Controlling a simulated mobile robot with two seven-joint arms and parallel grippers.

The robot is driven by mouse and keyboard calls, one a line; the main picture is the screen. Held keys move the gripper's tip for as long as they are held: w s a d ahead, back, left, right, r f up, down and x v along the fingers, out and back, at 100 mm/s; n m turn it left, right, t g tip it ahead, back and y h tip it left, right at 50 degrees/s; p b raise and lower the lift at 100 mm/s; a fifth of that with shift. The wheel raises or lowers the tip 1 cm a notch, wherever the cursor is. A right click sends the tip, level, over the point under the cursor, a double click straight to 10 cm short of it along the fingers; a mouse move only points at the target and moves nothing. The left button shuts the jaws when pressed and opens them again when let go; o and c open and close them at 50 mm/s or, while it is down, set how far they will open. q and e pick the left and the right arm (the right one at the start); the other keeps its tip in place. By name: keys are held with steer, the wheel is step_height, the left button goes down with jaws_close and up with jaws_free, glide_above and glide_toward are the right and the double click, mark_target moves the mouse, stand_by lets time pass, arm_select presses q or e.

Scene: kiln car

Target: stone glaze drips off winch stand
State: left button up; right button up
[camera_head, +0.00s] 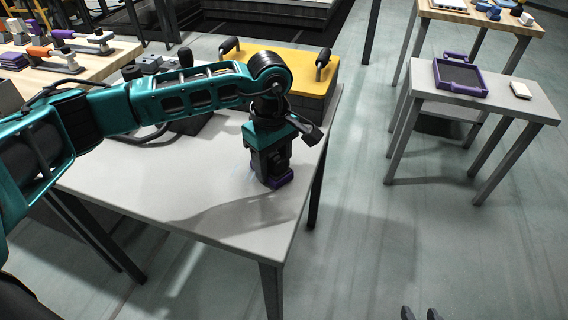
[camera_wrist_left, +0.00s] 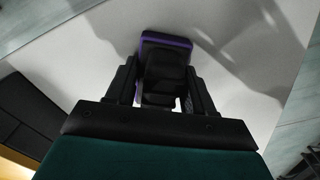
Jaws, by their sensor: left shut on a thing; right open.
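My left gripper (camera_head: 276,168) points down over the pale grey table (camera_head: 190,185), near its right edge. It is shut on a dark block with a purple base (camera_head: 280,182). In the left wrist view the block (camera_wrist_left: 166,65) sits between the two fingers, with its purple rim at the far end. The block is at or just above the tabletop; I cannot tell if it touches. The surface under it is hidden. No glaze drips can be made out clearly. My right gripper (camera_head: 420,314) shows only its fingertips at the bottom edge, apart and empty.
A yellow case (camera_head: 310,78) with black handles stands at the table's back. A wooden bench (camera_head: 95,65) with several tools is at the far left. A small grey table (camera_head: 425,92) at right bears a purple-rimmed tray (camera_head: 437,80) and a white block (camera_head: 520,90). Floor between is clear.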

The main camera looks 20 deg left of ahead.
mark_target(225, 162)
arm_select(q)
steer(key=shift+a, duration=0.55)
steer(key=shift+s+a, duration=0.15)
steer(key=shift+a, duration=1.25)
steer(key=shift+a+b, duration=0.35)
steer(key=shift+a, duration=0.75)
steer(key=shift+s+a+b, duration=0.2)
steer(key=shift+a+b, duration=0.1)
steer(key=shift+a, duration=2.2)
step_height(225, 162, up, 7)
steer(key=p, duration=0.5)
